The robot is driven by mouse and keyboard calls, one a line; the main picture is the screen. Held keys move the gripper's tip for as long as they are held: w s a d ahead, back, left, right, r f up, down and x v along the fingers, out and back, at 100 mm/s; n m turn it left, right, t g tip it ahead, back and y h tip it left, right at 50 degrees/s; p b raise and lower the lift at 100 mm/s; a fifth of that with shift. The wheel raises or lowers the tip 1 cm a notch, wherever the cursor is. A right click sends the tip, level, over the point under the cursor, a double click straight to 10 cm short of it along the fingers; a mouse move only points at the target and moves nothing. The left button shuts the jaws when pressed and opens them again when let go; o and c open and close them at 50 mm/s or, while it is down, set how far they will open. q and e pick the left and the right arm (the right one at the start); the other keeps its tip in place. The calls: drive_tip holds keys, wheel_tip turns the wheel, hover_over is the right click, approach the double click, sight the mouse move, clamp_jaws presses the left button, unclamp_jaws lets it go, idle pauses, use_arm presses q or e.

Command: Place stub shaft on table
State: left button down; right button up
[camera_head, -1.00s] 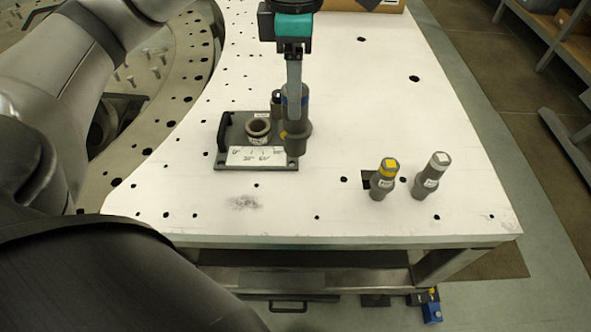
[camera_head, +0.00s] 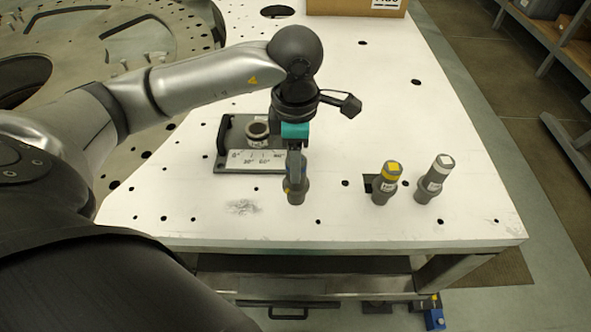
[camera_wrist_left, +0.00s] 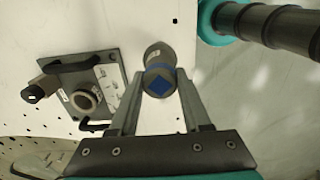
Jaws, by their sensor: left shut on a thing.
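My left gripper (camera_head: 294,178) points down over the white table (camera_head: 370,110) and is shut on a grey stub shaft (camera_head: 296,196). The shaft looks upright, in front of and to the right of the fixture plate. Its lower end appears at or just above the table top; I cannot tell if it touches. The gripper hides its upper part in the head view. My right gripper is not in view.
The dark fixture plate (camera_head: 222,163) carries a ring socket (camera_head: 257,130), a handle and an angle scale. A cardboard box (camera_head: 340,7) sits at the back. The table's front edge is near.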

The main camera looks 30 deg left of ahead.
use_arm(q)
drive_tip(key=shift+f, duration=1.75)
drive_tip(key=shift+f, duration=0.2)
drive_tip(key=shift+c, duration=1.8)
unclamp_jaws()
drive_tip(key=shift+r, duration=0.1)
wheel_tip(320, 180, up, 12)
drive_tip(key=shift+r+b, duration=0.1)
drive_tip(key=shift+b, duration=0.2)
